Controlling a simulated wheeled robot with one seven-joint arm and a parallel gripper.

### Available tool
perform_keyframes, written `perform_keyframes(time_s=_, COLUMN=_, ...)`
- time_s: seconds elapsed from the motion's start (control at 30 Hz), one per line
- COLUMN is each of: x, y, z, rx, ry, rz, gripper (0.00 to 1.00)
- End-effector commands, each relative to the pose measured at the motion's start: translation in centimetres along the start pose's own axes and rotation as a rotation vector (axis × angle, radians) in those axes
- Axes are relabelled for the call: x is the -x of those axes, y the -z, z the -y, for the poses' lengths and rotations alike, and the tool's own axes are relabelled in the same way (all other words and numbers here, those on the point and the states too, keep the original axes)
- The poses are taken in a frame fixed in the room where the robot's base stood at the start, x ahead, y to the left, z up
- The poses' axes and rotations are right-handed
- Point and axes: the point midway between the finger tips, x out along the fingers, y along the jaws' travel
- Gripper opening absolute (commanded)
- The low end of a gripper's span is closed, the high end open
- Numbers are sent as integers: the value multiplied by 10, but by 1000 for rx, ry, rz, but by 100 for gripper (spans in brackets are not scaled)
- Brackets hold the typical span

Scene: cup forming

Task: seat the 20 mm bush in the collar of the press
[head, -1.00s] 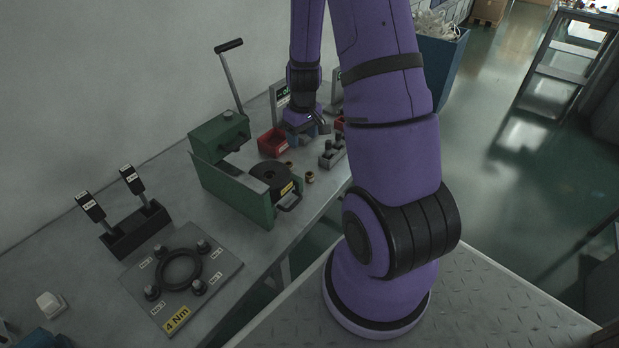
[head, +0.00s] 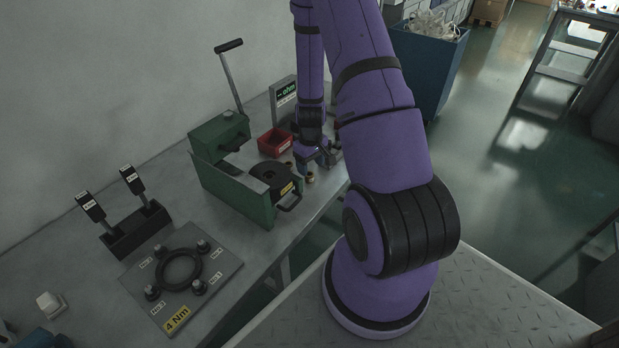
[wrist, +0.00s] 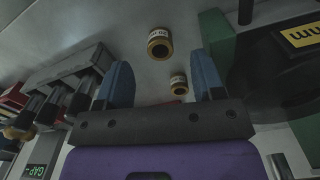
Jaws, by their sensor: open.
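Two small brass bushes with white labels stand on the bench in front of my gripper. In the wrist view the larger-looking bush (wrist: 159,44) is ahead of the fingers; its upside-down label seems to read 20 mm. The other bush (wrist: 179,84) shows between the fingers, nearer the right one. My gripper (wrist: 163,80) is open and empty, with blue fingers. In the head view my gripper (head: 318,161) is low over the bench beside a bush (head: 311,177). The green press (head: 222,132) stands to its left, with the dark round collar part (head: 268,172) at its front.
A red bin (head: 274,143) and a display (head: 285,96) stand behind my gripper. A rack with dark pegs (wrist: 62,88) is left of the fingers in the wrist view. A plate with a black ring (head: 215,270) and a two-handled tool stand (head: 135,232) lie farther left.

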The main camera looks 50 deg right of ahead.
Motion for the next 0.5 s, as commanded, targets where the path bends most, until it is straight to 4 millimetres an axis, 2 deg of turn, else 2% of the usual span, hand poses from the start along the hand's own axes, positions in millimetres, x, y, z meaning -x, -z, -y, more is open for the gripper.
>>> perform_keyframes(time_s=0.3, x=-39, y=5, z=-1, rx=-1, ry=2, rz=2, gripper=62)
perform_keyframes(time_s=0.5, x=-46, y=6, z=-1, rx=0, ry=0, rz=0, gripper=62)
